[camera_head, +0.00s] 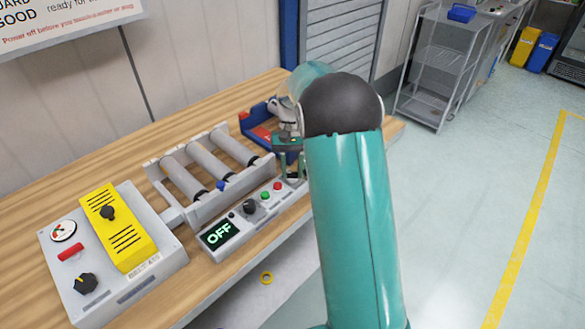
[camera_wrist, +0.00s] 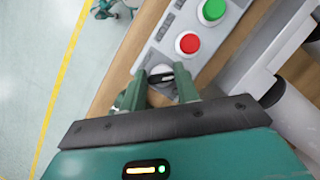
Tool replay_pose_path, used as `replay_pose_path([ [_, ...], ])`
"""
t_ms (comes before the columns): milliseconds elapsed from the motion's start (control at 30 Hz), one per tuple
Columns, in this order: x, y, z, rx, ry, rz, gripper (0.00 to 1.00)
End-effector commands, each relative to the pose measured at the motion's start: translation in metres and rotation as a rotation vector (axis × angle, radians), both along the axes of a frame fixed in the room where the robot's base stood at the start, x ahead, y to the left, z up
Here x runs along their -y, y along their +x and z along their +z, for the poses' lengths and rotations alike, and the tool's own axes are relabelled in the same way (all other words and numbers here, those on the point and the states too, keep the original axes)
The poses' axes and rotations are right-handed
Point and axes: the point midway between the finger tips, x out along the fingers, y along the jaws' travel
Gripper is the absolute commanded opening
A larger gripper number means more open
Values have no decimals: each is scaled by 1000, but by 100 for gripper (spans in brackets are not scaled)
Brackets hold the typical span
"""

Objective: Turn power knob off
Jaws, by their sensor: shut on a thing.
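The control panel (camera_head: 222,254) lies along the front edge of the bench, with a lit display (camera_head: 218,235) reading OFF. My gripper (camera_head: 291,176) reaches down at the panel's right end, past the red button (camera_head: 277,186). In the wrist view my gripper (camera_wrist: 162,84) has its two green fingers on either side of a dark knob (camera_wrist: 160,77) with a pale mark, and is shut on it. The knob is partly hidden by the fingers and is hard to make out in the head view. The red button (camera_wrist: 188,43) sits close by.
A green button (camera_head: 265,196) and another black knob (camera_head: 250,207) are on the same panel. A roller unit (camera_head: 228,199) stands just behind it. A grey box (camera_head: 65,272) with a yellow cover is at the left.

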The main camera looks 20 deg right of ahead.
Motion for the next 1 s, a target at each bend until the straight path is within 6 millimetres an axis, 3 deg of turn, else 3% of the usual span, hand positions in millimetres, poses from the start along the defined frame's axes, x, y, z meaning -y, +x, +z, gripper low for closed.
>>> replay_pose_path([
  [400,1,1,1,5,-2,8,8],
  [433,1,1,1,5,-2,8,35],
  [533,1,1,1,4,-2,7,53],
  [867,0,1,2,2,0,6,53],
  [1000,3,7,15,4,-1,6,53],
])
